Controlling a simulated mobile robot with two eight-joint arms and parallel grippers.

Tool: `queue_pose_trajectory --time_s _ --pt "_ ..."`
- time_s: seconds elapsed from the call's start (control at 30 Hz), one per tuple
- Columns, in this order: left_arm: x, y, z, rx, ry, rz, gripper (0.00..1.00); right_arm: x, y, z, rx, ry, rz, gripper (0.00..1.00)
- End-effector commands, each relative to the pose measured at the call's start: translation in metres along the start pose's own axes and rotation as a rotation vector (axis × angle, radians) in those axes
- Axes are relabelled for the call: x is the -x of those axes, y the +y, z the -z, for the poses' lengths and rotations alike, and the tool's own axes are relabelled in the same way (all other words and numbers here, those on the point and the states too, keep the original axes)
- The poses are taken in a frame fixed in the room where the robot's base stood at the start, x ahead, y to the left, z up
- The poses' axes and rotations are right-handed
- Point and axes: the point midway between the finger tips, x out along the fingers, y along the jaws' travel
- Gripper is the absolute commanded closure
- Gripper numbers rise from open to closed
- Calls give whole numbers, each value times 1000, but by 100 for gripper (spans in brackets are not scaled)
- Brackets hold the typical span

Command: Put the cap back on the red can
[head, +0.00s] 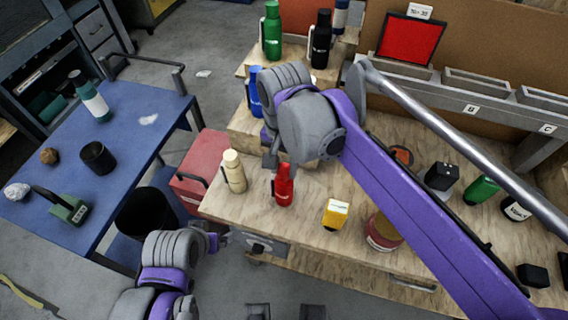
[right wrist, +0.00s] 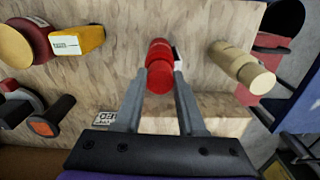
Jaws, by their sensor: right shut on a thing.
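The red can (head: 283,190) stands upright near the front edge of the wooden bench. My right gripper (head: 284,162) is above it and shut on its red cap (right wrist: 160,79). In the right wrist view the fingers lie on both sides of the cap, with the red can's body (right wrist: 159,50) directly beyond it. The cap is in line with the can top; I cannot tell whether it is fully seated. My left gripper (head: 220,240) is low at the bench's front left corner, away from the can; its fingers are too unclear to read.
A cream bottle (head: 233,171) stands close left of the can, and a yellow box (head: 336,213) is to its right. A dark red round tin (head: 382,232) is farther right. Green (head: 272,32) and black (head: 321,40) bottles stand on the raised step behind. A blue table (head: 130,130) is left.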

Motion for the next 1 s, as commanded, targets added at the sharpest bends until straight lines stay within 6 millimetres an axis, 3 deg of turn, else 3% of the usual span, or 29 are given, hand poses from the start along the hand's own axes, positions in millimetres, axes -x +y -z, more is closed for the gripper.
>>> queue_pose_trajectory --time_s 0.9,0.93,1.0 --pt "2 0 2 0 1 0 1 0 0 0 0 0 0 100" --pt "2 0 2 0 1 0 1 0 0 0 0 0 0 57" --pt "2 0 2 0 1 0 1 0 0 0 0 0 0 45"
